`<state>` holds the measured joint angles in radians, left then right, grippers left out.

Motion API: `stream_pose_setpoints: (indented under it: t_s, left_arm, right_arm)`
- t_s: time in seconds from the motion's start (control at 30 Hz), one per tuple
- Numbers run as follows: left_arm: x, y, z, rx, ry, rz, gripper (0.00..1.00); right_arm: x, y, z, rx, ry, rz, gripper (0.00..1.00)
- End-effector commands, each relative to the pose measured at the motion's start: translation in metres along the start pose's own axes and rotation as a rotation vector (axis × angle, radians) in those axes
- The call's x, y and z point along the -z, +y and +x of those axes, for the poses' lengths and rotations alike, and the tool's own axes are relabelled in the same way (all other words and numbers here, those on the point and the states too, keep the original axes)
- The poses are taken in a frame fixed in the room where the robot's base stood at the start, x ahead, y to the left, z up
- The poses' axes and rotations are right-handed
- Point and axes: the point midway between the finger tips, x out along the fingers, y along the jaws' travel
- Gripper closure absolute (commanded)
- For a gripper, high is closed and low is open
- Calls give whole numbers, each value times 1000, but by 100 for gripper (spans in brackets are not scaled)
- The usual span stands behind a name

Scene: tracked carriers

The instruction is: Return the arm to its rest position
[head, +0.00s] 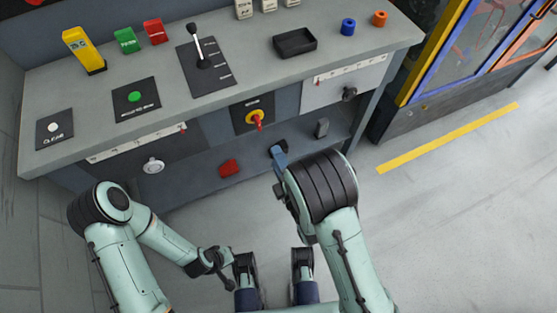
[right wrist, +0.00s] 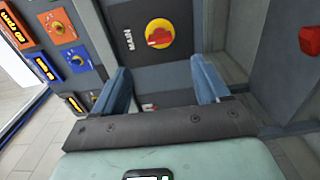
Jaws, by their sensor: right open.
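My right gripper (head: 279,155) is in front of the console, below the red and yellow rotary switch (head: 256,121). In the right wrist view its two blue fingers (right wrist: 161,75) stand wide apart with nothing held between them. The switch (right wrist: 159,34) shows beyond the fingertips, apart from them, on a dark panel. My right arm (head: 322,187) is bent and reaches forward. My left arm (head: 165,242) is folded low at the left, its far end (head: 212,262) near my base. The left fingers cannot be made out.
The grey console (head: 225,92) carries a lever (head: 203,62), push buttons, a black tray (head: 295,42) and coloured blocks. A red block (head: 229,168) lies on the low shelf. A glazed cabinet (head: 440,75) stands at the right. The floor (head: 455,215) right of my arm is clear.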

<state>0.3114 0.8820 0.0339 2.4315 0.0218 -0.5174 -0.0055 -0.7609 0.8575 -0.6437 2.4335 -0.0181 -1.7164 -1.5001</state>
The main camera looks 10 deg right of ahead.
Motion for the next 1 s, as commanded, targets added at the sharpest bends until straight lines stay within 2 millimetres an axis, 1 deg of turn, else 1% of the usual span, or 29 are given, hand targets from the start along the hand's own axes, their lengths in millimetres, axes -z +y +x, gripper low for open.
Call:
stream_pose_setpoints:
  t_s: [0.43, 0.5, 0.57, 0.67, 0.7, 0.77, 0.8, 0.87, 0.9, 1.0]
  left_arm:
    - [0, 0, 0, 0, 0, 0, 100]
    - [0, 0, 0, 0, 1, 0, 100]
    - [0, 0, 0, 0, 1, 0, 100]
    - [0, 0, 0, 0, 1, 0, 100]
    - [0, 0, 0, 0, 1, 0, 100]
    - [0, 0, 0, 0, 1, 0, 100]
    - [0, 0, 0, 0, 1, 0, 100]
    - [0, 0, 0, 0, 1, 0, 100]
    - [0, 0, 0, 0, 1, 0, 100]
    - [0, 0, 0, 0, 1, 0, 100]
  right_arm:
    - [0, 0, 0, 1, -1, 1, 26]
    - [-3, -6, 0, 19, -9, 20, 26]
    - [-10, -19, -3, 64, -31, 70, 26]
    - [-31, -61, -14, 205, -111, 248, 26]
    - [-41, -84, -23, 280, -164, 352, 26]
    - [-55, -122, -42, 401, -268, 539, 26]
    - [-62, -147, -58, 481, -351, 678, 26]
    - [-69, -180, -83, 584, -485, 885, 26]
    - [-71, -199, -100, 642, -576, 1014, 26]
    - [-69, -231, -138, 743, -789, 1290, 26]
